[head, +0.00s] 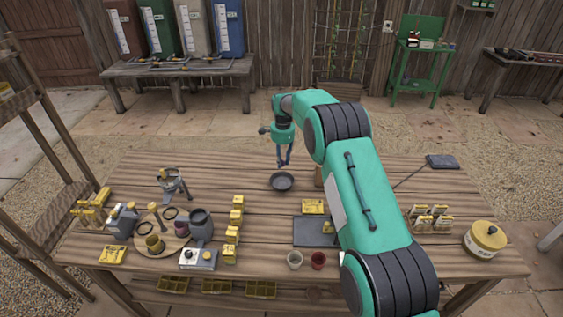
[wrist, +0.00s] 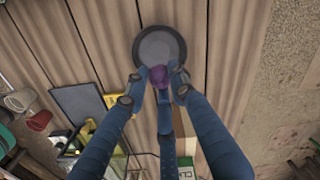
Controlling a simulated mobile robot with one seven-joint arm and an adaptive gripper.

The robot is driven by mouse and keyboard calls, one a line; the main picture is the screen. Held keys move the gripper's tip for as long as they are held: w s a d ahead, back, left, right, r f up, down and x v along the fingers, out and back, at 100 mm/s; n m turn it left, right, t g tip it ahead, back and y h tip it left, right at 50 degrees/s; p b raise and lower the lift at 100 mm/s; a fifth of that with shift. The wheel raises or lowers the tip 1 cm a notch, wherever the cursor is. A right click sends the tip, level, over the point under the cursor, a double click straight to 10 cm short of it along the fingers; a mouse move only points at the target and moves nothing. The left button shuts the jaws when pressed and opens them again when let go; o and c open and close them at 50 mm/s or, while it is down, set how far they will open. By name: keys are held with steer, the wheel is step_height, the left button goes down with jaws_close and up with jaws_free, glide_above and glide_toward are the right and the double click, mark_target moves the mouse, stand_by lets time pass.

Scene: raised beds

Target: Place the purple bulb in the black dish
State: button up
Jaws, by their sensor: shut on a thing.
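The purple bulb (wrist: 158,75) is between the fingertips of my gripper (wrist: 158,84) in the wrist view. My gripper is shut on it. The black dish (head: 282,182) is round and sits on the wooden table, near its middle and towards the far side. In the wrist view the dish (wrist: 160,46) shows just beyond the bulb, and the bulb overlaps its near rim in the picture. In the head view my gripper (head: 284,163) points down above the dish, apart from it. The bulb is too small to make out in the head view.
A dark flat tray (head: 310,230) lies nearer on the table. Two small pots, one pale (head: 295,260) and one red (head: 318,260), stand at the front edge. A round wooden board (head: 165,243) with pots is on the left. Table around the dish is mostly clear.

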steer(key=shift+f, duration=0.2)
steer(key=b, duration=0.5)
glide_toward(282, 185)
steer(key=shift+w+a+f, duration=0.1)
steer(key=shift+f, duration=1.15)
steer(key=shift+w+f, duration=0.1)
steer(key=shift+f, duration=1.2)
steer(key=o, duration=1)
steer(key=shift+r, duration=0.1)
steer(key=shift+r+p, duration=1.65)
steer(key=shift+r, duration=1.7)
